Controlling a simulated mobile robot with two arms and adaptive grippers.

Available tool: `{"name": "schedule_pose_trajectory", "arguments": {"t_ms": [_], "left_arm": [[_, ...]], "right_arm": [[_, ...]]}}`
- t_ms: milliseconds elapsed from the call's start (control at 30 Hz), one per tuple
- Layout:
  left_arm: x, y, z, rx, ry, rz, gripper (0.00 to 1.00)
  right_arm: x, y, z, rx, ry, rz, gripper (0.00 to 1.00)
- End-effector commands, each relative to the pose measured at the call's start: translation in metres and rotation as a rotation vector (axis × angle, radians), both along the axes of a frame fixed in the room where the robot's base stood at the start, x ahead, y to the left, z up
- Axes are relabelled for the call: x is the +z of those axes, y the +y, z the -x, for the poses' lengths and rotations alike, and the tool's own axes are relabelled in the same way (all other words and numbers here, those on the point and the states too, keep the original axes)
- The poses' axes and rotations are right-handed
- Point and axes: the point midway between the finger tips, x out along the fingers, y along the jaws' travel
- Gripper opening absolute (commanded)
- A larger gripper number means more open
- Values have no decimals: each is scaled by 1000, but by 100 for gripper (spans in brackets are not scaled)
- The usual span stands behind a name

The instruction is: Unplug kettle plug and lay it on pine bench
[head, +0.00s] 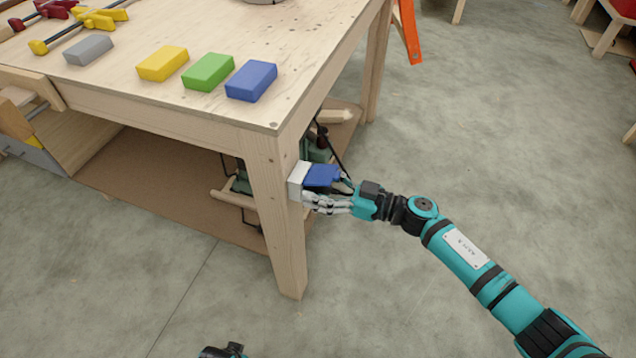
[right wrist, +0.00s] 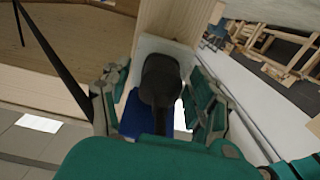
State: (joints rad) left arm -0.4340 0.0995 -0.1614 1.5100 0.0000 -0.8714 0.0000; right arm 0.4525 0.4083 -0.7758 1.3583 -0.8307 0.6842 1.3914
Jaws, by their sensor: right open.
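The kettle plug (right wrist: 160,80) is black and sits in a white socket box (head: 298,181) on the front leg of the pine bench (head: 130,85). A blue flap (head: 322,176) sticks out from the box, and it also shows beside the plug in the right wrist view (right wrist: 133,115). My right gripper (head: 318,201) is at the box, open. In the right wrist view its fingers (right wrist: 158,105) stand on either side of the plug; I cannot tell whether they touch it. The plug's prongs are hidden.
Yellow (head: 163,63), green (head: 208,72) and blue (head: 251,81) blocks and a grey block (head: 89,50) lie on the bench top, with clamps (head: 85,17) behind. The front right bench corner is bare. A black cord (head: 333,148) runs beside the leg.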

Motion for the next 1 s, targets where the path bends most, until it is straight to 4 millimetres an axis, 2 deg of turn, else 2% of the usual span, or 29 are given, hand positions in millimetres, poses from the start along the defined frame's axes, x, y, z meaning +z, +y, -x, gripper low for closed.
{"name": "schedule_pose_trajectory", "arguments": {"t_ms": [833,1000], "left_arm": [[-1,0,0,0,-5,0,46],[-7,2,6,-1,7,-2,46]], "right_arm": [[0,2,-1,0,-1,0,62],[0,2,-1,1,-1,0,62]]}}
